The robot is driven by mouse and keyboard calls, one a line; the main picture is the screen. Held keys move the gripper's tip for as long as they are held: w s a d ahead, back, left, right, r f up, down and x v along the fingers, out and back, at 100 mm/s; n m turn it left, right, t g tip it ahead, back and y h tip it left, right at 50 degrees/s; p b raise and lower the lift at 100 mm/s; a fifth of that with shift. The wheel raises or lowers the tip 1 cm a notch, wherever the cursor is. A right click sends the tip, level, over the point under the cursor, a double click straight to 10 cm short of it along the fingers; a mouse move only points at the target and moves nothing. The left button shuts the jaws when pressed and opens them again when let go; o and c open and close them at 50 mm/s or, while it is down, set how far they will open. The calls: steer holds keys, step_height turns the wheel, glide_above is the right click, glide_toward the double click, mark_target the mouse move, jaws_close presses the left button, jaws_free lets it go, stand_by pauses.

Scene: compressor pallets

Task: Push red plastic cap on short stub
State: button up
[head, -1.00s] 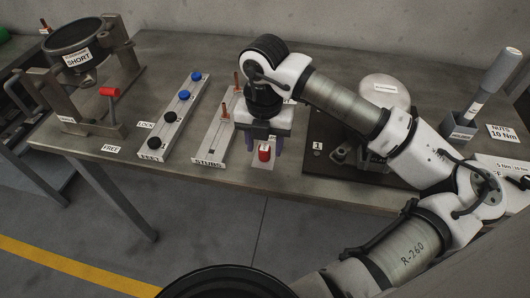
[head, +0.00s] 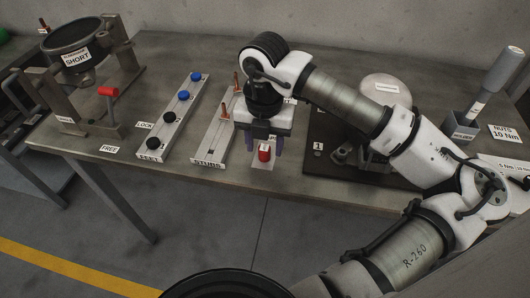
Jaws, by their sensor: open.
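The red plastic cap (head: 264,153) stands near the table's front edge, on or just over a small pale card. My gripper (head: 265,148) points down over it, with its purple fingers apart on the left and right of the cap. I cannot tell whether the fingers touch it. Two copper-coloured stubs stand upright in the rack labelled STUBS (head: 207,163), one farther back (head: 237,80) and one nearer (head: 225,110). I cannot tell which is the short one. Part of that rack is hidden by my gripper.
A rack with blue and black feet (head: 170,117) stands left of the stubs. A clamp fixture with a red handle (head: 107,92) holds a dark ring labelled SHORT (head: 75,57). A dark board with a domed compressor (head: 380,90) lies right, partly behind my arm. A grey tool holder (head: 462,126) stands far right.

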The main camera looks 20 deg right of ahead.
mark_target(264, 147)
jaws_close()
steer(key=shift+r, duration=0.15)
stand_by(0.4)
steer(key=shift+r+p, duration=1.45)
steer(key=shift+r, duration=1.4)
steer(key=shift+r, duration=0.1)
